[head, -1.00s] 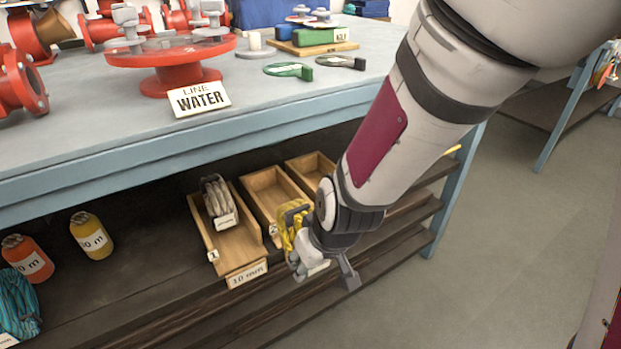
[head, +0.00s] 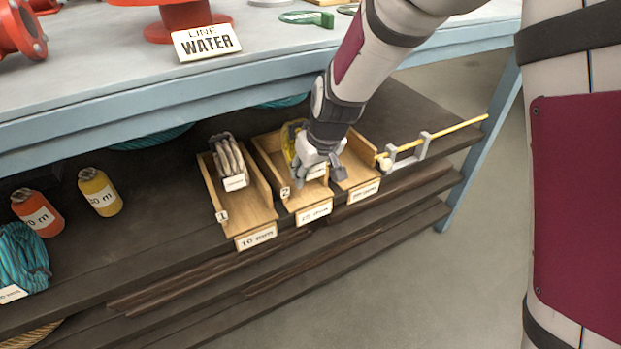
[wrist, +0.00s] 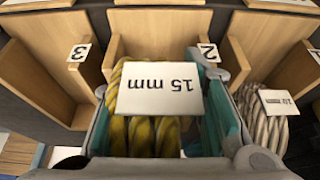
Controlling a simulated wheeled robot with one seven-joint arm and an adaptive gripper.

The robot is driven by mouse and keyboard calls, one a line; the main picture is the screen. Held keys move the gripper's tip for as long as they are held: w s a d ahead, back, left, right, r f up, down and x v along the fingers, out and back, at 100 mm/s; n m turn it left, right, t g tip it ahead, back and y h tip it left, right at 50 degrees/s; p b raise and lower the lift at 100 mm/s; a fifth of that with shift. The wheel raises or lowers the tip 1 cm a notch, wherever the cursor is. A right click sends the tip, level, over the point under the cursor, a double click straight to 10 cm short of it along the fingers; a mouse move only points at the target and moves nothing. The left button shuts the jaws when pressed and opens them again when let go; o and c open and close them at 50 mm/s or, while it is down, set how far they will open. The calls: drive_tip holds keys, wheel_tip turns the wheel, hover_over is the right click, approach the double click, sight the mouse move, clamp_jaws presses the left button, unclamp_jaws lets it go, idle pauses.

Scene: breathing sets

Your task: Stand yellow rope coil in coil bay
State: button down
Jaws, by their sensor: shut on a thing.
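The yellow rope coil (wrist: 150,136) carries a white "15 mm" tag and sits between my fingers in the wrist view. My gripper (head: 318,160) is shut on it, at the middle wooden bay (head: 268,162), which is marked 2. In the head view the coil (head: 290,142) shows only partly behind my gripper, upright at the bay. The bay's front label appears to match the coil's tag. Whether the coil touches the bay floor is hidden.
Bay 1 (head: 247,212) on the left holds a grey-white coil (head: 228,160). Bay 3 (head: 362,173) on the right looks empty. A yellow rod (head: 450,132) rests in grey brackets farther right. The blue bench edge (head: 150,110) overhangs the shelf.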

drive_tip(key=shift+w+f+b, duration=0.1)
drive_tip(key=shift+f+b, duration=0.9)
drive_tip(key=shift+f, duration=0.7)
drive_tip(key=shift+f, duration=0.2)
drive_tip(key=c, duration=1.3)
unclamp_jaws()
drive_tip(key=shift+r, duration=0.1)
